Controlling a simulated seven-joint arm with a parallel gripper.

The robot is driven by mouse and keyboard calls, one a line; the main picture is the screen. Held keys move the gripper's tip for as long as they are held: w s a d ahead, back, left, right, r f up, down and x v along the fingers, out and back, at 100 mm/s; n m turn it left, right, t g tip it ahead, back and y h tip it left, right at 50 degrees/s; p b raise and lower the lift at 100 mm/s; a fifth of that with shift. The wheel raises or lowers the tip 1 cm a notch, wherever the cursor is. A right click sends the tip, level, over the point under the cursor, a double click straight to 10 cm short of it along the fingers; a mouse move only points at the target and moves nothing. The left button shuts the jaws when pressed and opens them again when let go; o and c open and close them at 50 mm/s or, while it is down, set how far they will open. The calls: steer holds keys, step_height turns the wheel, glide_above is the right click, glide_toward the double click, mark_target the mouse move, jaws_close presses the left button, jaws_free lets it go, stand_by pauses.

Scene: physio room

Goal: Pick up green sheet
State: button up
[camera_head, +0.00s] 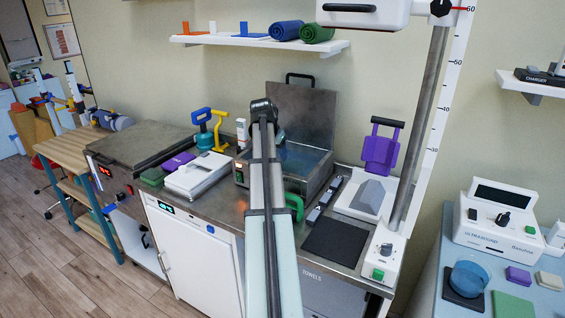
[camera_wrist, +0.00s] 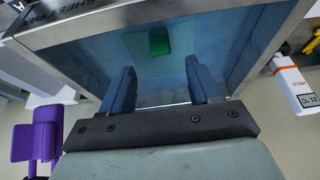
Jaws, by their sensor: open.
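The green sheet (camera_wrist: 158,40) is a small green rectangle inside a steel bath (camera_wrist: 95,58) with a bluish interior, seen in the wrist view. My gripper (camera_wrist: 160,72) is open and empty, its two dark blue fingers spread apart and pointing into the bath. The sheet shows ahead of the fingertips, roughly between them, with a visible space around it. In the head view the bath (camera_head: 318,160) stands on the counter with its lid (camera_head: 310,105) raised behind it. My arm covers part of the bath there, and I cannot make out the sheet inside.
A purple holder (camera_head: 381,150) stands right of the bath, and a dark mat (camera_head: 335,243) lies in front of it.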

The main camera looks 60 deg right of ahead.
steer(key=shift+x, duration=2.35)
steer(key=shift+d, duration=0.2)
steer(key=shift+c, duration=0.3)
steer(key=shift+r, duration=0.1)
steer(key=c, duration=1.1)
